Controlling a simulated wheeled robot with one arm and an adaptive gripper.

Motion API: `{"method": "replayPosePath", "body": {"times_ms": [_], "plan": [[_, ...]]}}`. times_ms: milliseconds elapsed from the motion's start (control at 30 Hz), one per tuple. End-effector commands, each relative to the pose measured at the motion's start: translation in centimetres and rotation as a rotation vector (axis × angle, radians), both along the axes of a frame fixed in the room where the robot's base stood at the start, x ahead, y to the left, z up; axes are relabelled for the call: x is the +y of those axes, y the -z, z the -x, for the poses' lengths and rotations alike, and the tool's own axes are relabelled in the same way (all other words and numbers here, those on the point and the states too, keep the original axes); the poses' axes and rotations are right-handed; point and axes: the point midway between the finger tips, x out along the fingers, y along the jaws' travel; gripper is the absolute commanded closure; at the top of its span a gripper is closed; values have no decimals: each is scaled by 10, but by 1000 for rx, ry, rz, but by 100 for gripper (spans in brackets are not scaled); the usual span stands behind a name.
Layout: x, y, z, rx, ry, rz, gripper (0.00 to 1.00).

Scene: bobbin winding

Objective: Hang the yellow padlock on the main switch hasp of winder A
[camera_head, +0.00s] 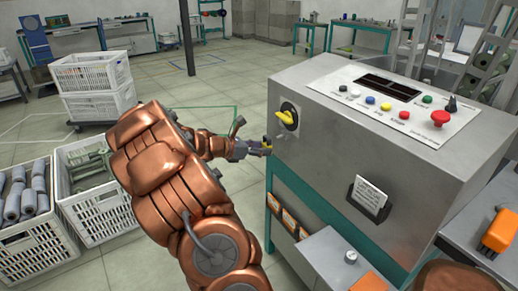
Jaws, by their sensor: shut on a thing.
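The winder's grey metal cabinet (330,160) stands at the right of centre. On its left face is the main switch, a black plate (291,108) with a yellow handle (285,118). Small grey metal shows just below the switch; I cannot tell whether it is the hasp or a shackle. My gripper (262,149) is shut on a small yellow thing, seemingly the yellow padlock (267,146), just below and left of the switch. My fingers partly hide it. I cannot tell whether it touches the hasp.
The sloping control panel (385,100) has coloured buttons and a red mushroom button (440,118). A card holder (369,197) sticks out from the cabinet front. White crates (92,73) are stacked at left, and an open crate (105,222) stands beside my arm. The floor behind is mostly clear.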

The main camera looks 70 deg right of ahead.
Motion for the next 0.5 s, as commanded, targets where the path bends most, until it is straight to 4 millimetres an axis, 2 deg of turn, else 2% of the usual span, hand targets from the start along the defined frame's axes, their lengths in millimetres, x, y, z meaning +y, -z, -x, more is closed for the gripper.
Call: {"method": "replayPosePath", "body": {"times_ms": [500], "plan": [[-10,-1,8,0,1,0,99]]}}
